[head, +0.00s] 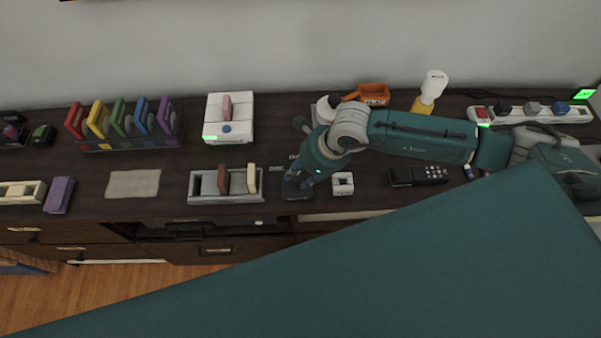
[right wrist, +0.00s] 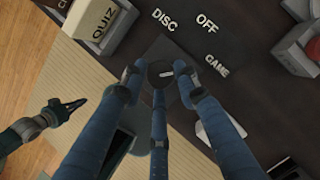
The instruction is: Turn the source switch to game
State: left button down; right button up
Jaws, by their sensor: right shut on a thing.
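The source switch is a dark plate (right wrist: 172,45) with the white words DISC, OFF and GAME around a dark knob (right wrist: 160,72). In the head view its dark base (head: 297,193) lies on the dark cabinet top, partly under my right gripper (head: 298,180). In the right wrist view, the blue fingers of my right gripper (right wrist: 160,82) are closed around the knob. A short white mark on the knob lies roughly sideways, its right end toward GAME; its exact aim is hard to tell. Another dark gripper, apparently my left (right wrist: 68,108), shows at the lower left there.
A grey tray (head: 222,199) with upright pieces is to the left. A black remote (head: 418,175) lies farther right. The cabinet's front edge is near.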

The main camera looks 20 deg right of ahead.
jog(key=shift+w+a+r+m+t, duration=0.1)
jog(key=shift+w+r+m+t, duration=0.2)
jog(key=shift+m, duration=0.3)
jog(key=o, duration=1.1)
jog(key=shift+f, duration=0.1)
jog(key=shift+s, duration=0.1)
jog(key=v, duration=1.2)
jog(key=shift+a, duration=0.15)
jog(key=shift+a, duration=0.1)
